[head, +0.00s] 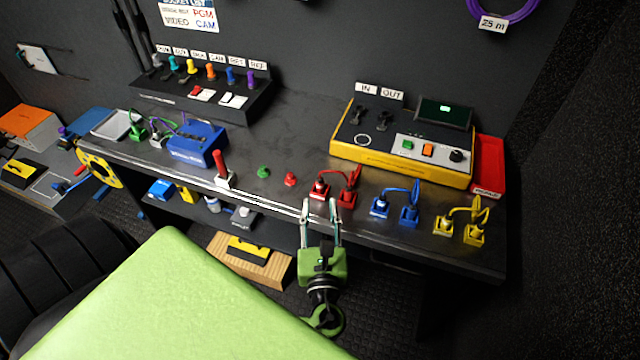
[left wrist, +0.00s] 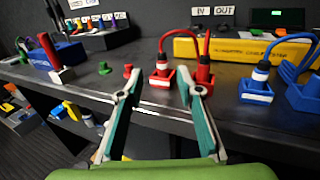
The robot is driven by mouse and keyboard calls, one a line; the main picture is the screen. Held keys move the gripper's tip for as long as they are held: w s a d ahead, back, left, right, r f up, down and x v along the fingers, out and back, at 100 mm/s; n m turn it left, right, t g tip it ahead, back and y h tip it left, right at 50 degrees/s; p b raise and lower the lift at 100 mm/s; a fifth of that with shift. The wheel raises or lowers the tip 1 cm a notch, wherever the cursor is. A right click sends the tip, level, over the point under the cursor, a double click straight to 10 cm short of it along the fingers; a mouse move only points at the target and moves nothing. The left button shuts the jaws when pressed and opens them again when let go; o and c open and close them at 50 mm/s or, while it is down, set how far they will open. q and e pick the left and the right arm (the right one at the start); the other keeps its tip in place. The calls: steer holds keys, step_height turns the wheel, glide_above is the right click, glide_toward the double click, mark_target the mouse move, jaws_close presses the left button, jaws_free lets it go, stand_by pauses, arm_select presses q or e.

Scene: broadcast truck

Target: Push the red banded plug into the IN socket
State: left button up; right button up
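The red banded plug (head: 320,186) stands upright in a red holder near the front edge of the dark bench. Its white band shows in the left wrist view (left wrist: 162,67). A red cable joins it to a second red plug (head: 349,190) on its right. The IN label (head: 366,88) is on the yellow-sided unit (head: 400,166) behind, with a dark socket fitting (head: 358,113) below it; its opening is hard to make out. My left gripper (head: 320,207) is open and empty at the bench edge, in front of the banded plug, its fingers apart and not touching it.
Blue plugs (head: 410,211) and yellow plugs (head: 474,232) stand to the right. A red-handled item (head: 221,169), a green knob (head: 263,172) and a red knob (head: 290,179) are to the left. A red tray (head: 490,165) is beside the unit. Bare bench lies between the plugs and the unit.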

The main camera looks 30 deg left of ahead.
mark_target(320, 185)
arm_select(q)
steer(key=x, duration=0.3)
steer(key=shift+w+a, duration=0.15)
steer(key=shift+w, duration=0.15)
steer(key=shift+w+a+p, duration=0.3)
steer(key=shift+w+p, duration=0.15)
steer(key=shift+w, duration=0.05)
steer(key=p+x, duration=0.1)
steer(key=x, duration=0.2)
steer(key=shift+w+a+f, duration=0.1)
steer(key=shift+w, duration=0.2)
steer(key=shift+w+a+f, duration=0.1)
steer(key=shift+w+a, duration=0.1)
steer(key=shift+w, duration=0.05)
steer(key=c, duration=0.8)
jaws_close()
arm_select(e)
steer(key=shift+a+r, duration=0.25)
steer(key=shift+r, duration=0.75)
